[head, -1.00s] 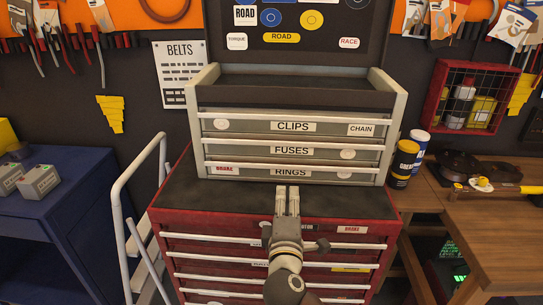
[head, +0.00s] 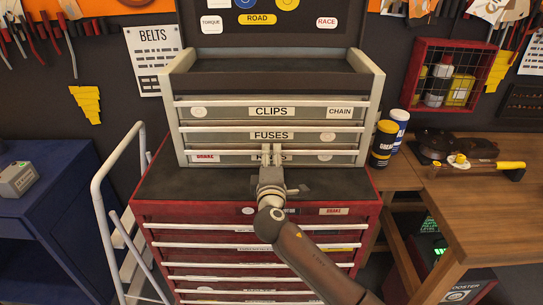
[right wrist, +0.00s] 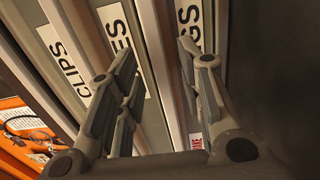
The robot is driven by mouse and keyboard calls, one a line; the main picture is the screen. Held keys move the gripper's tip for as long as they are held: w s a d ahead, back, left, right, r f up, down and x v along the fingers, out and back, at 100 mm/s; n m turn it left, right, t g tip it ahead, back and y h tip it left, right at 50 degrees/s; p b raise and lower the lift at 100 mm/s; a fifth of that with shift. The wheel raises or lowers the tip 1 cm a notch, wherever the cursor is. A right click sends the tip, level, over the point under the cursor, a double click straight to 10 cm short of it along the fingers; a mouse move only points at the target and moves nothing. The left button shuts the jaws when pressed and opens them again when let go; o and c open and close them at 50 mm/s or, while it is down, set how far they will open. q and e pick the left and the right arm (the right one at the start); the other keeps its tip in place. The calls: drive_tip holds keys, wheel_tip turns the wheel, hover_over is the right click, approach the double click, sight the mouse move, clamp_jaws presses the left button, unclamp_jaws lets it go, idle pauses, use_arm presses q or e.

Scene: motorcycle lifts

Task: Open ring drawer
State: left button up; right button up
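The ring drawer (head: 225,158) is the bottom drawer of the small grey chest and sits flush with the drawers above. Its pale bar handle (head: 210,152) runs along its top edge. My right gripper (head: 272,148) is in front of the middle of this drawer and hides part of the RINGS label. In the right wrist view the gripper (right wrist: 160,85) is open, with its fingers on either side of the handle bar (right wrist: 158,60). The RINGS label (right wrist: 190,30) is partly behind one finger. I cannot tell whether the fingers touch the bar. My left gripper is not in view.
The FUSES drawer (head: 215,136) and CLIPS drawer (head: 215,112) are shut above. The chest stands on a red cabinet (head: 160,210) with a dark top. Cans (head: 383,143) and a wooden bench (head: 460,190) are at right; a white rail (head: 98,195) is at left.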

drive_tip(key=shift+w, duration=0.35)
clamp_jaws()
